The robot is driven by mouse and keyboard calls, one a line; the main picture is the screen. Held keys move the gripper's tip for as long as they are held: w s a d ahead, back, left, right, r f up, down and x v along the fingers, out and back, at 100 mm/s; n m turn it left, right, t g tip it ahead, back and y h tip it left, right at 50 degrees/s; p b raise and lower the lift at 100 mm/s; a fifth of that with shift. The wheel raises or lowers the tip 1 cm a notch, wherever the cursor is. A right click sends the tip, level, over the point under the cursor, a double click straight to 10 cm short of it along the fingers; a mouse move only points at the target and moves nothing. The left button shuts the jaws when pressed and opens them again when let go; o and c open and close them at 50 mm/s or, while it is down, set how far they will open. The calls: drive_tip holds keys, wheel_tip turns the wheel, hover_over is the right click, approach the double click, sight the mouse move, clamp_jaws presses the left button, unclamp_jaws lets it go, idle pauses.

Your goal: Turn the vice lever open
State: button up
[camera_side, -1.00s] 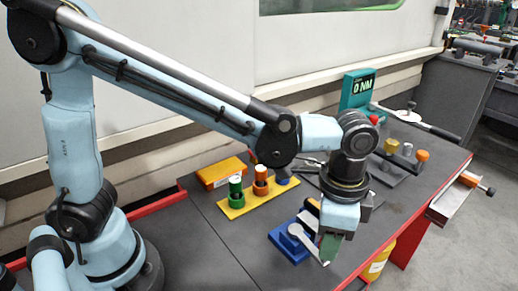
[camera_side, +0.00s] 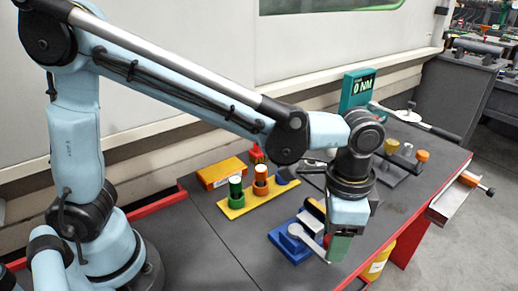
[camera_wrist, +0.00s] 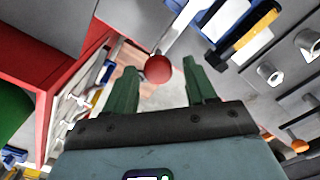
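The vice (camera_side: 283,243) is a blue block near the front edge of the bench in the side view. Its pale grey lever (camera_side: 309,241) slants down and right toward the bench edge. My gripper (camera_side: 339,247) points down right beside the lever's outer end, with its green fingers overlapping there. In the wrist view, a red ball knob (camera_wrist: 158,68) shows in the gap between the two green fingertips of my gripper (camera_wrist: 164,78), which stand apart. The pale lever (camera_wrist: 180,45) runs up from it. I cannot tell whether either finger touches the knob.
A yellow stand (camera_side: 236,210) with green and orange cylinders is behind the vice, beside an orange box (camera_side: 222,172). A teal display (camera_side: 357,91) reads 0 NM at the back. Bench left of the vice is clear.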

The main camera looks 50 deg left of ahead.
drive_tip(key=shift+r, duration=0.1)
wheel_tip(320, 180, up, 12)
idle(0.8)
drive_tip(key=s+a+f+n+t, duration=0.1)
drive_tip(key=a+f+n+t, duration=0.2)
drive_tip(key=a, duration=0.8)
drive_tip(key=s+a+f+n+t, duration=0.2)
drive_tip(key=a+f+n+t, duration=0.2)
drive_tip(key=a, duration=0.6)
drive_tip(key=shift+s+a+f+n, duration=0.3)
drive_tip(key=shift+a+f+n, duration=0.05)
drive_tip(key=shift+f+n, duration=0.5)
